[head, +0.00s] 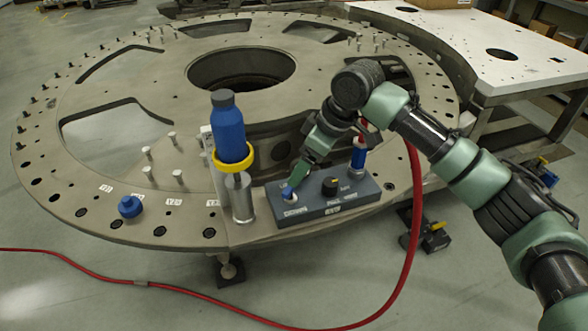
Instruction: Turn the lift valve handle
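A dark grey control box (345,206) with white labels lies at the front edge of the turret plate. A small blue handle (287,193) stands on a light round base at the left of its top, and a black knob (329,187) is right of it. I take the blue handle to be the lift valve handle. My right gripper (292,184) reaches down from the right with its fingertips at the blue handle. I cannot tell whether they touch or grip it. My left gripper is not in view.
The large round turret plate (190,100) carries pins and holes. A blue bottle-shaped cylinder (229,130) with a yellow ring stands just left of the box. A blue knob (130,207) sits farther left. A red hose (413,230) loops down to the floor.

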